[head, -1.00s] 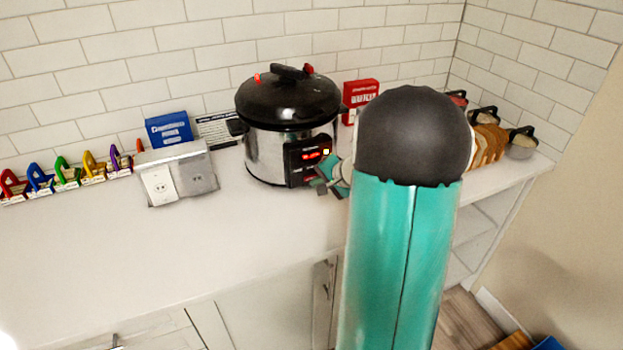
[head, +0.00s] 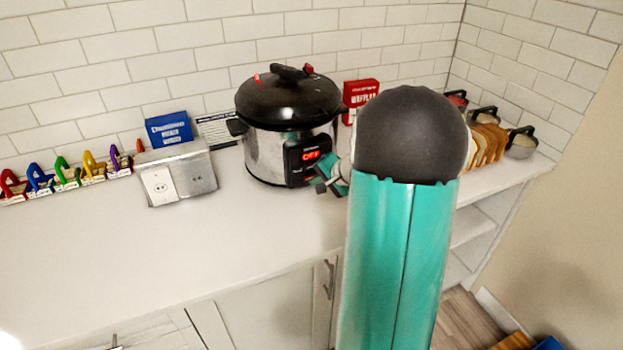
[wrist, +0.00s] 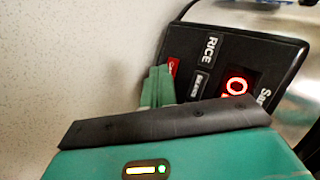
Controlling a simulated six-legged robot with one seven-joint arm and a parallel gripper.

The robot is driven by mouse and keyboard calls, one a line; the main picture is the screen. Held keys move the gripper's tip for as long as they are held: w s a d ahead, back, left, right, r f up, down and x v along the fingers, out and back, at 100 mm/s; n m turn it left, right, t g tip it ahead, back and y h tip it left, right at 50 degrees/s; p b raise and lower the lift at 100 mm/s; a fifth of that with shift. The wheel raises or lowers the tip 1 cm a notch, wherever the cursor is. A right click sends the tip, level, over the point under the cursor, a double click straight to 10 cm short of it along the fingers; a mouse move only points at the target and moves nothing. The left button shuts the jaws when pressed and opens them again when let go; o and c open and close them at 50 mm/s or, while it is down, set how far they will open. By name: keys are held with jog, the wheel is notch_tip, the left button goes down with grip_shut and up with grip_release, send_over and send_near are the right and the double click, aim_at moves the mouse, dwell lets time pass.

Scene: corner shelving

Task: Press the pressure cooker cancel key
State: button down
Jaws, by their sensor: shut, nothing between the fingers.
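The pressure cooker (head: 265,155) stands on the white counter, with a black lid and a steel body. Its black control panel (head: 297,172) faces forward and its red display (head: 311,155) reads OFF. In the wrist view the panel (wrist: 258,42) is seen turned on its side, with RICE and other labels. A red key (wrist: 173,67), probably cancel, shows at its edge, its lettering too small to read fully. My gripper (wrist: 158,88) is shut and empty, with its tips right beside the red key; I cannot tell if they touch. In the head view my gripper (head: 322,182) is at the panel's lower right.
A red box (head: 360,92) stands behind the cooker. A blue box (head: 169,129) and a metal outlet box (head: 178,172) stand to its left. Bread slices (head: 488,142) and handled containers (head: 521,142) are at the right. The front counter (head: 200,245) is clear.

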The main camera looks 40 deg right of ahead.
jog(key=shift+s+a, duration=0.2)
jog(key=shift+s, duration=0.5)
jog(key=shift+s, duration=0.1)
jog(key=shift+s+a, duration=0.25)
jog(key=shift+s, duration=0.5)
jog(key=shift+s+a, duration=0.25)
jog(key=shift+s, duration=0.55)
jog(key=shift+s+a, duration=0.25)
jog(key=shift+s, duration=0.5)
